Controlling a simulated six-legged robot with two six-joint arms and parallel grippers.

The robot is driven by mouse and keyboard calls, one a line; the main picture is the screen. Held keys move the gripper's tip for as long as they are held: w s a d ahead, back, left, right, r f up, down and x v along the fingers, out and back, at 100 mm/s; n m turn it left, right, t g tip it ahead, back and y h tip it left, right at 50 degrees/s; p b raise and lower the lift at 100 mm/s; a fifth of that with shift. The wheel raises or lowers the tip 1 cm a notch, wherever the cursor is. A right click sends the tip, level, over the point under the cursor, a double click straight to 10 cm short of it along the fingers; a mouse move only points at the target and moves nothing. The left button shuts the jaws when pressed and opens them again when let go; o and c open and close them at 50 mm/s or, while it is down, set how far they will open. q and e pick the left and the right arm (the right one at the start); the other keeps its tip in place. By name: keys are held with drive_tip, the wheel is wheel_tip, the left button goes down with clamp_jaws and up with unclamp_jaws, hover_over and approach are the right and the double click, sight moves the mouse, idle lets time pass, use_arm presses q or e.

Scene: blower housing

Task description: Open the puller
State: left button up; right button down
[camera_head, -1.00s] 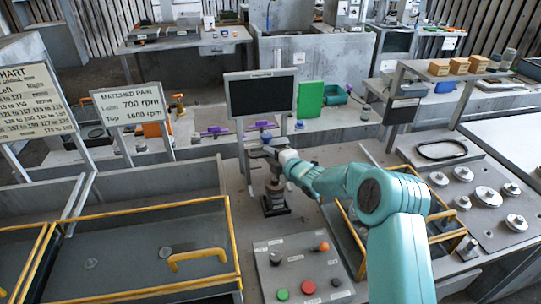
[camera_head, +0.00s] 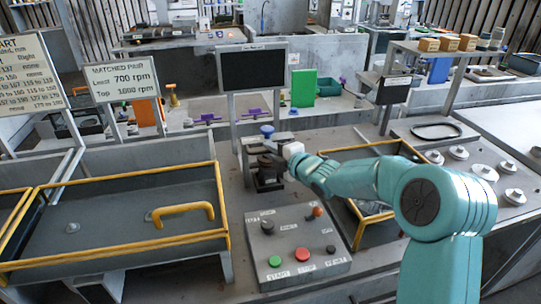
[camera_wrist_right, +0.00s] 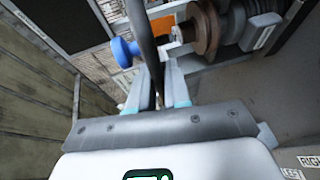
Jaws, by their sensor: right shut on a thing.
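The puller seems to be the dark upright device (camera_head: 268,174) on the bench below the black screen. A blue knob (camera_head: 267,130) shows at its top; the blue knob (camera_wrist_right: 124,52) is also in the wrist view. My right gripper (camera_head: 289,151) is at the device's upper right side. In the wrist view, my right gripper (camera_wrist_right: 156,86) is shut on a dark bar (camera_wrist_right: 148,42) that runs up between its fingers. A brown pulley (camera_wrist_right: 203,27) and a grey motor (camera_wrist_right: 258,32) are beyond it to the right. My left gripper is out of view.
A control box (camera_head: 296,247) with green and red buttons stands in front of the device. A yellow-framed cover (camera_head: 135,205) with a yellow handle is to the left. A yellow-edged bin (camera_head: 372,228) is under my right arm. A black screen (camera_head: 252,70) stands behind.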

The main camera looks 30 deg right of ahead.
drive_tip(key=shift+s+f, duration=0.1)
drive_tip(key=shift+f, duration=0.05)
drive_tip(key=c, duration=1.4)
unclamp_jaws()
drive_tip(key=shift+c, duration=0.2)
drive_tip(key=shift+o, duration=1.4)
drive_tip(key=shift+s, duration=0.2)
drive_tip(key=shift+w, duration=0.2)
drive_tip(key=b+v, duration=0.2)
drive_tip(key=v, duration=1.4)
drive_tip(key=shift+s, duration=0.25)
drive_tip(key=shift+s+d, duration=0.1)
